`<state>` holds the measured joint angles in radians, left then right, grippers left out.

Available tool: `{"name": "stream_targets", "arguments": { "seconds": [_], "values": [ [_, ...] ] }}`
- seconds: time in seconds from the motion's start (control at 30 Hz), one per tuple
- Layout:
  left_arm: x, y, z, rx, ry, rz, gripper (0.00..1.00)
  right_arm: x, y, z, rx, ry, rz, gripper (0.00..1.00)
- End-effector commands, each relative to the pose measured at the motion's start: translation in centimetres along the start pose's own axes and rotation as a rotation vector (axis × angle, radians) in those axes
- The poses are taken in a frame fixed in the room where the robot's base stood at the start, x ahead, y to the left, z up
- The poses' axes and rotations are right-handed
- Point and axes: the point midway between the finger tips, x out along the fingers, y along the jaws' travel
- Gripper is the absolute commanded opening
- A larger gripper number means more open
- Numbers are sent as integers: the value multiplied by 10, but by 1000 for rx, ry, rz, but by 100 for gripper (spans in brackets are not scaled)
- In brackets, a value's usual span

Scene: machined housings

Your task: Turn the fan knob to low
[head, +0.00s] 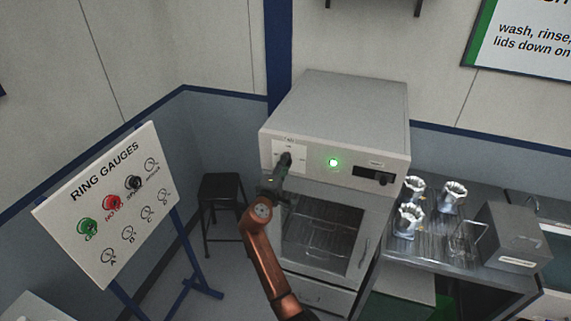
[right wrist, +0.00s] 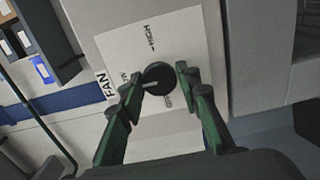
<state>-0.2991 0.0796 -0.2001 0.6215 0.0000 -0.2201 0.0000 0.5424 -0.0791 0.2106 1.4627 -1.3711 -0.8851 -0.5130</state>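The fan knob (right wrist: 158,78) is a round black knob on a white plate (right wrist: 185,45) lettered FAN. It sits on the front of the grey oven-like unit (head: 350,110). In the right wrist view its pale pointer line aims left, toward a label partly hidden by a finger. HIGH is readable above the knob; another label below it is too small and covered to read surely. My right gripper (right wrist: 158,85) has its green fingers on either side of the knob, apart with slight gaps visible. In the head view the right gripper (head: 285,165) covers the knob. My left gripper is not in view.
A green lamp (head: 333,162) is lit right of the knob, with a dark control (head: 373,176) further right. A glass door (head: 322,238) is below. A steel bench (head: 440,235) with metal housings stands right; a gauge board (head: 118,205) and dark stool (head: 222,187) stand left.

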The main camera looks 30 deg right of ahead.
Motion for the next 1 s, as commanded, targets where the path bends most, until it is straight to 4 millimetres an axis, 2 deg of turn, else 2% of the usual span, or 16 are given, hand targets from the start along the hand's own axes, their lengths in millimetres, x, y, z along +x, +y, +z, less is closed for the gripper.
{"name": "stream_targets", "arguments": {
  "seconds": [0.2, 0.53, 1.0],
  "values": [
    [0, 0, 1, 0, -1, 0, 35, 0, -1, 0, 1, 1, -1, 47],
    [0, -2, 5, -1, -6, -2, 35, -3, 0, 0, 1, 0, 0, 47],
    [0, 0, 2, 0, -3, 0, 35, -68, -2, 0, 1, 1, -3, 47]
  ]
}}
